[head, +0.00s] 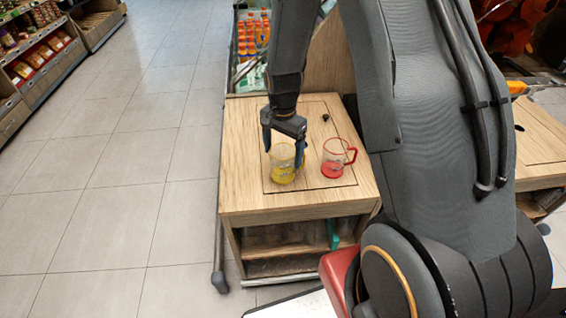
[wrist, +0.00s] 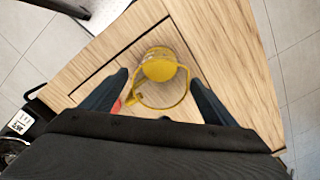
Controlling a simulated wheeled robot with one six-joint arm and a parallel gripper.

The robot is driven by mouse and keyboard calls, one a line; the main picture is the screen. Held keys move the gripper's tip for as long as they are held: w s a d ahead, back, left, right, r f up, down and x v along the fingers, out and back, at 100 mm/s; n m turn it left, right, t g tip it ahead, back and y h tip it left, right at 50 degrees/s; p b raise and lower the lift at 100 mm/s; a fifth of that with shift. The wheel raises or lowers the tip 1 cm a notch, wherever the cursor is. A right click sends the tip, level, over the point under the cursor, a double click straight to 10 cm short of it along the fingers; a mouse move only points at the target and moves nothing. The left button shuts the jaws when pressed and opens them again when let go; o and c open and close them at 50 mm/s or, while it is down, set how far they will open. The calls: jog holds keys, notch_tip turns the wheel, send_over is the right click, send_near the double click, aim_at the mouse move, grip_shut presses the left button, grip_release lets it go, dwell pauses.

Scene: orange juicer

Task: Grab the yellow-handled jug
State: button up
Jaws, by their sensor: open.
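The yellow-handled jug (head: 283,176) is clear with a yellow rim and base. It stands on the wooden cabinet top (head: 243,181), left of a jug with a red handle (head: 335,160). My gripper (head: 284,152) points down over the yellow jug, with its blue fingers open on either side of it. In the wrist view the yellow jug (wrist: 160,72) lies between the two spread fingertips (wrist: 160,80). The fingers look apart from the jug there. A little red shows beside the left finger. The yellow handle is hard to make out in the head view.
The red jug stands close to the right of my gripper. A small black knob (head: 326,117) sits on the cabinet top behind the jugs. Open shelves (head: 290,240) are below. Tiled floor (head: 130,190) lies clear to the left.

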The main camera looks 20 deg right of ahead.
jog(key=shift+f, duration=0.15)
jog(key=c, duration=1.5)
